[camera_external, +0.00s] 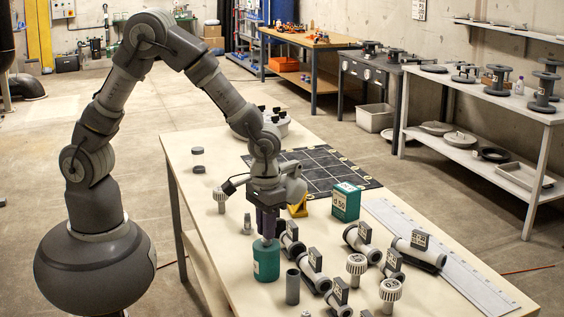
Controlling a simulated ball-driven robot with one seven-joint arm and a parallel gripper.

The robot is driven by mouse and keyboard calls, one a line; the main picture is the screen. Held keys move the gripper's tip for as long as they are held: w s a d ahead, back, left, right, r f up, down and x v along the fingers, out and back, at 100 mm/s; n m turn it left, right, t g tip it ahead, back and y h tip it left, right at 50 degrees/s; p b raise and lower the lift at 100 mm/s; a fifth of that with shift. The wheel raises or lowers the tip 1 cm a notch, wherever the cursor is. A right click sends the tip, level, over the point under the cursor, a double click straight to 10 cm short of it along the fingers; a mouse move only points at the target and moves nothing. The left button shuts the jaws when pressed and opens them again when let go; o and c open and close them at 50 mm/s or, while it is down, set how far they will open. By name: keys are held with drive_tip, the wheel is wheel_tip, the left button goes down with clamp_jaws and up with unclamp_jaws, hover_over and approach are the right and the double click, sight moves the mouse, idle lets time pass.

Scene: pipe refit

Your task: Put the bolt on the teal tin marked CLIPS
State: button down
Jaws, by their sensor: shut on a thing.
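A round teal tin (266,264) with a pale label stands upright on the near part of the table; its lettering is too small to read. My gripper (267,236) points straight down directly over this tin, with its fingertips close to the lid. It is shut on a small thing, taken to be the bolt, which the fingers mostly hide. I cannot tell whether the bolt touches the lid.
A grey tube (292,287) stands close right of the tin, and a small grey fitting (247,225) to its left. Several pipe fittings (313,270) crowd the right side. A teal box (346,202) and a black grid mat (318,170) lie behind. The table's left front is clear.

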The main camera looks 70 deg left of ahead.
drive_tip(key=c, duration=1.1)
unclamp_jaws()
drive_tip(key=shift+f, duration=0.15)
